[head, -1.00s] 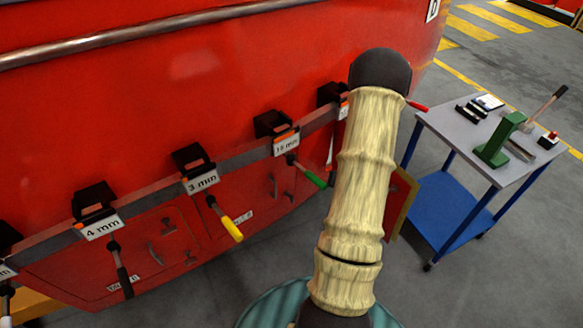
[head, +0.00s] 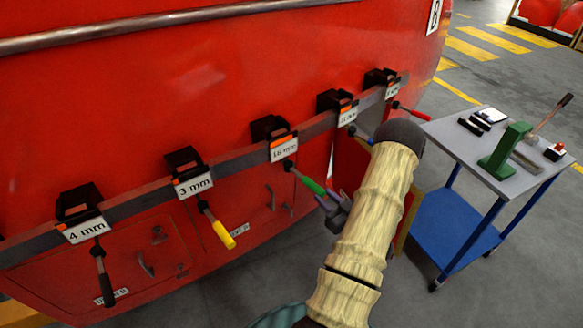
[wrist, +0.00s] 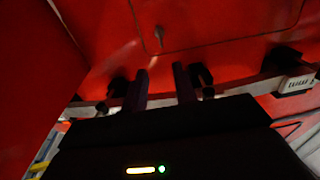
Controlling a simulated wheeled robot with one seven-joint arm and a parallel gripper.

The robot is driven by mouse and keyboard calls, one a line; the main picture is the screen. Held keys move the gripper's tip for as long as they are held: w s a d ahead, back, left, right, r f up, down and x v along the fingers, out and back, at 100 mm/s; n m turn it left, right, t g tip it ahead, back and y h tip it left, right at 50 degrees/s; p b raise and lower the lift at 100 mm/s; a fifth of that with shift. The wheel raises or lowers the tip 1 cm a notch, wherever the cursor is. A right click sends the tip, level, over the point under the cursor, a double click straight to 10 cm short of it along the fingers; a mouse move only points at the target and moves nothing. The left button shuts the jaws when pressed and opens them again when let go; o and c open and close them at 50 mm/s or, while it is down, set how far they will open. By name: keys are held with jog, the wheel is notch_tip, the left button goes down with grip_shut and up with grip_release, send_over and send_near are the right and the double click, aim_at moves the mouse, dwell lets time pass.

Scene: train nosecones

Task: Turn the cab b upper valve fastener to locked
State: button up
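Below the tool rail, the red cab, marked B (head: 434,16), has hatch panels with small fasteners. One fastener (head: 271,197) shows in the head view, but I cannot read which valve panel it belongs to. The wrist view shows a small grey fastener (wrist: 158,35) on an outlined red panel, beyond my fingertips. My gripper (head: 333,203) is beside the lower end of the green-handled tool (head: 312,186); contact cannot be told. In the wrist view my gripper (wrist: 162,82) has its fingers apart, with nothing seen between them.
The rail (head: 228,160) carries several black holders with hanging tools: a black-handled one (head: 105,288), a yellow one (head: 218,229) and a red one (head: 411,111). A trolley (head: 470,140) with a green block stands at right. Grey floor lies between.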

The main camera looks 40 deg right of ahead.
jog(key=shift+w, duration=0.15)
jog(key=w+p, duration=0.1)
jog(key=w, duration=0.4)
jog(key=w+p, duration=0.2)
jog(key=w, duration=0.4)
jog(key=w+d+p, duration=0.1)
jog(key=w+p, duration=0.1)
jog(key=w, duration=0.4)
jog(key=shift+w, duration=0.1)
grip_shut()
